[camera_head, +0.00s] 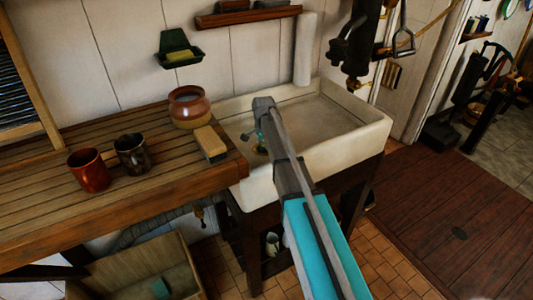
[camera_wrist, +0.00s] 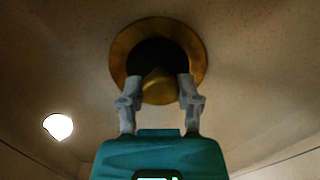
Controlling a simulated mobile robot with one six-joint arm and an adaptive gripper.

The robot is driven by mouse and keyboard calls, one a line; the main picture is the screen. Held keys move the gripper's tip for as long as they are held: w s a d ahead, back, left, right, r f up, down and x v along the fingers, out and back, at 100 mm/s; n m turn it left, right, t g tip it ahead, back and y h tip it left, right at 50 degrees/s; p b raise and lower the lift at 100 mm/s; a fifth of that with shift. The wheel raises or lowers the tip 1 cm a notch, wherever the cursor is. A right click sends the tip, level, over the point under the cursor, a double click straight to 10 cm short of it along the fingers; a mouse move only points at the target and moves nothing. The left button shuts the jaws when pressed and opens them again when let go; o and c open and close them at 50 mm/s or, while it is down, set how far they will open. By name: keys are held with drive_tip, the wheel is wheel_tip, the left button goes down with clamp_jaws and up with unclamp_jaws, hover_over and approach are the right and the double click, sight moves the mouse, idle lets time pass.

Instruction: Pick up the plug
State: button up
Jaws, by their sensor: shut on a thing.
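In the wrist view, the plug (camera_wrist: 158,92) is a small, rounded brass piece between the two grey fingers of my gripper (camera_wrist: 160,86). My gripper is shut on it. The plug is in front of the dark opening of a brass drain ring (camera_wrist: 117,58) and covers part of it. I cannot tell whether it touches the ring. In the head view, my gripper (camera_head: 259,142) reaches down into the white sink (camera_head: 325,115), close to the basin floor. The plug is too small to make out there.
Left of the sink, a slatted wooden counter (camera_head: 130,190) holds a brown pot (camera_head: 189,108), a brush-like block (camera_head: 210,145), a red mug (camera_head: 88,171) and a dark mug (camera_head: 130,154). A white roll (camera_head: 304,50) stands behind the sink. The basin's right side is empty.

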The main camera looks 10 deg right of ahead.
clamp_jaws()
drive_tip(key=shift+w+r, duration=0.1)
drive_tip(key=shift+r, duration=0.1)
wheel_tip(320, 180, up, 2)
drive_tip(key=p, duration=0.2)
drive_tip(key=shift+r+p, duration=0.1)
drive_tip(key=shift+p, duration=0.25)
drive_tip(key=s+a+r+p, duration=0.3)
drive_tip(key=s+r+p, duration=0.7)
drive_tip(key=s, duration=0.3)
drive_tip(key=shift+s+a+r, duration=0.15)
drive_tip(key=shift+s, duration=0.2)
